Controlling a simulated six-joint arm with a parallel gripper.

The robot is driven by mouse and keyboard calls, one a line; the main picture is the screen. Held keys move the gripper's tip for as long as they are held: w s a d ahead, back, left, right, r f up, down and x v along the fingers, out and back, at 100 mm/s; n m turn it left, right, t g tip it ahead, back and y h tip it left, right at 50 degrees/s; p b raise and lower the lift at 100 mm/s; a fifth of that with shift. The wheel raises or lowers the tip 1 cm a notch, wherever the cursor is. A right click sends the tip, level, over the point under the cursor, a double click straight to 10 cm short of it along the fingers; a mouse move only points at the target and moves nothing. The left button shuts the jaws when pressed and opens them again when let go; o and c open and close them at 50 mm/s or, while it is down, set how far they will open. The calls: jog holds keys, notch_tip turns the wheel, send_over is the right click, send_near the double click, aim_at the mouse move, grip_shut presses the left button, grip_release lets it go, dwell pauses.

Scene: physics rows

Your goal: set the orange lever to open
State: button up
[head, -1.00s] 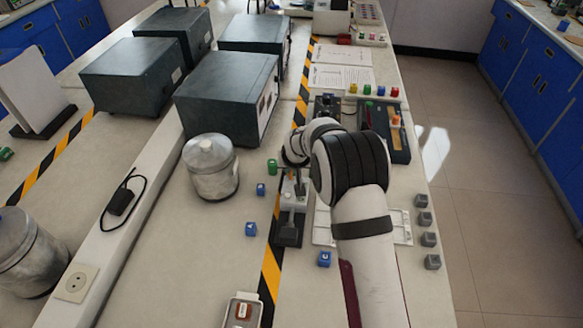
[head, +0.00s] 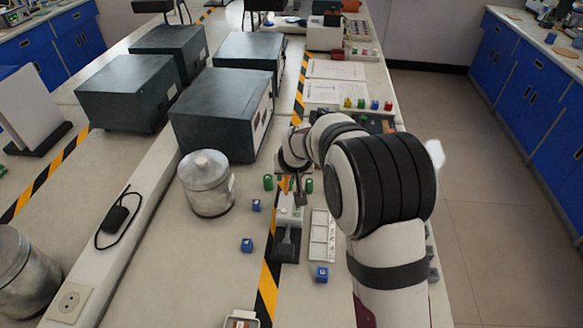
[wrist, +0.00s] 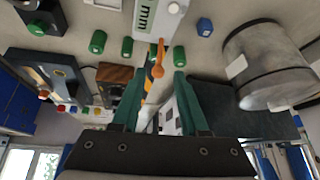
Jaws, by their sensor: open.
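The orange lever (head: 284,184) stands at the far end of a small white and grey device (head: 289,214) on the bench. In the wrist view the lever (wrist: 158,70) lies between the two green fingers of my gripper (wrist: 158,78), with a gap to each side. The white body of the device (wrist: 154,18) is at the top of that view. My gripper (head: 293,190) is open at the lever in the head view, partly hidden by my wrist. I cannot tell whether a finger touches the lever.
Green blocks (head: 268,182) stand either side of the lever. A metal canister (head: 206,186) is to the left, and a white tray (head: 322,236) is right of the device. Blue blocks (head: 322,274) lie nearby. Dark boxes (head: 222,108) stand behind.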

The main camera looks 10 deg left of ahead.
jog(key=v, duration=0.7)
jog(key=shift+r, duration=0.15)
